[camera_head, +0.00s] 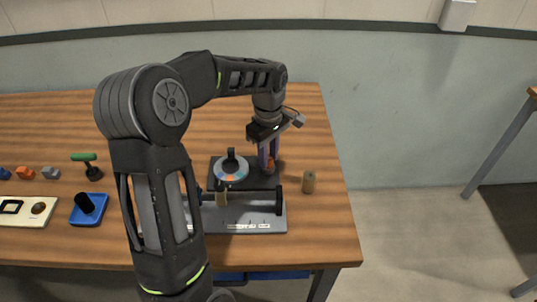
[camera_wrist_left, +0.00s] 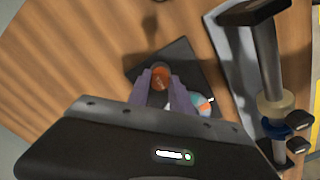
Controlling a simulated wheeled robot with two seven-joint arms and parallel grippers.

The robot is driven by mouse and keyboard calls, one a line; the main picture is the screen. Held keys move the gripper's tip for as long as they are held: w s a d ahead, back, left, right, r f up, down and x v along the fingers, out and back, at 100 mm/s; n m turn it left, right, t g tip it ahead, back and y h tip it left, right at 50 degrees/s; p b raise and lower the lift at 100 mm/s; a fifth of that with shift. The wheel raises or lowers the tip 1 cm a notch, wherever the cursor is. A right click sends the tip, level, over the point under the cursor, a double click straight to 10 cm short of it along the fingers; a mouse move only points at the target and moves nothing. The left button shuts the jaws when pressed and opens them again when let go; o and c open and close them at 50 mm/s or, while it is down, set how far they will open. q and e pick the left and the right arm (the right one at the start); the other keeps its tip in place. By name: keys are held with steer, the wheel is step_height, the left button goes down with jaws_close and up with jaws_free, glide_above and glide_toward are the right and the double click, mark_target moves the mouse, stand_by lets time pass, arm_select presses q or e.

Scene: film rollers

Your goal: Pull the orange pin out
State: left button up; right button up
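The orange pin (camera_head: 271,166) stands at the right of a dark square base plate on the table. It also shows in the left wrist view (camera_wrist_left: 161,77) as a round orange top. My left gripper (camera_head: 268,157) points down over it, its purple fingers on either side of the pin. In the left wrist view the fingertips (camera_wrist_left: 160,82) lie close against the pin's sides; whether they touch it I cannot tell. The pin's lower part is partly hidden by the fingers. My right gripper is in neither view.
A ring-shaped dial piece (camera_head: 231,167) with coloured segments stands on the plate (camera_head: 201,183) left of the pin. A grey roller stand (camera_head: 265,221) lies in front. A blue tray (camera_head: 82,217) is at left.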

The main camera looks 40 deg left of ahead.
arm_select(q)
jaws_close()
stand_by(0.9)
